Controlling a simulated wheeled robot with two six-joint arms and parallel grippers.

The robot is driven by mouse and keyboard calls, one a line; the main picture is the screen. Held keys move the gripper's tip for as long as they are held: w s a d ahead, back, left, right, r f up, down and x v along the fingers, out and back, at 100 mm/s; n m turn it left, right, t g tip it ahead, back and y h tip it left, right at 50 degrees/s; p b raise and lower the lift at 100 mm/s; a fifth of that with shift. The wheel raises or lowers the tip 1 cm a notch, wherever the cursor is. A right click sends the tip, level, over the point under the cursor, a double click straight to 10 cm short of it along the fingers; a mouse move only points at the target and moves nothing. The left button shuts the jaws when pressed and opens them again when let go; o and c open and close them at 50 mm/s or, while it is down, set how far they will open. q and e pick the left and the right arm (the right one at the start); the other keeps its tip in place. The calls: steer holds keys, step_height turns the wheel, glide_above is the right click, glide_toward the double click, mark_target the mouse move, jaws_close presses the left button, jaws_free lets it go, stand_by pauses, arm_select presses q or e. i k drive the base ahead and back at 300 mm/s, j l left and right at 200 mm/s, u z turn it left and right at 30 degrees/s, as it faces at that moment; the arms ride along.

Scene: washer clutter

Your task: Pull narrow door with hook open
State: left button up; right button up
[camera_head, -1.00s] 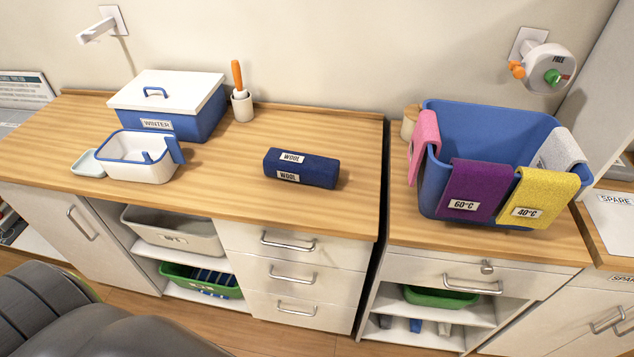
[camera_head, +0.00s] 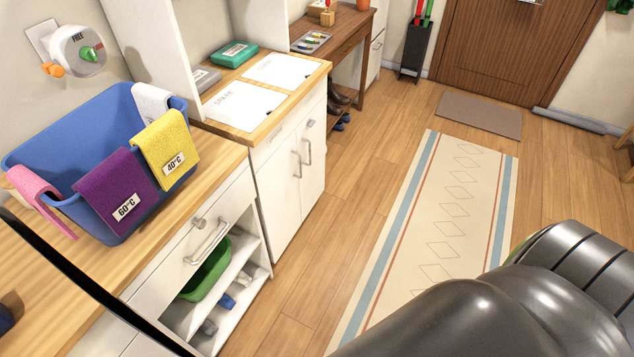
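A white cabinet (camera_head: 272,170) with two narrow upright doors stands in the middle left. The near door (camera_head: 276,200) and the far door (camera_head: 312,158) both look shut. Each has a metal bar handle, and the two handles (camera_head: 303,158) sit close together. I cannot make out a hook on either door, so I cannot tell which is the narrow door with hook. Neither of my grippers is in view.
A blue basket (camera_head: 75,130) with coloured cloths stands on the wooden counter at left. Below are a drawer (camera_head: 190,240) and open shelves with a green tray (camera_head: 207,268). A long patterned rug (camera_head: 445,220) lies on the floor. A brown door (camera_head: 520,45) stands at the back.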

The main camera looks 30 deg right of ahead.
mark_target(276, 182)
steer(key=z, duration=0.7)
